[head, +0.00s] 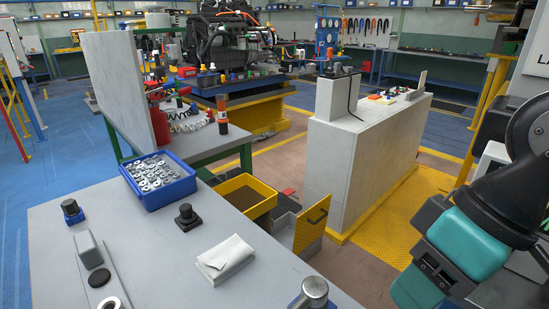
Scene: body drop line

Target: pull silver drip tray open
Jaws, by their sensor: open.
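I cannot clearly make out a silver drip tray by its look.
A near grey bench (150,250) holds a blue bin of metal parts (158,180), a folded white cloth (226,257) and small black fittings. A yellow bin (262,207) sits beside the box. A pale cabinet (350,150) stands behind. Yellow floor plating (395,215) is clear.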

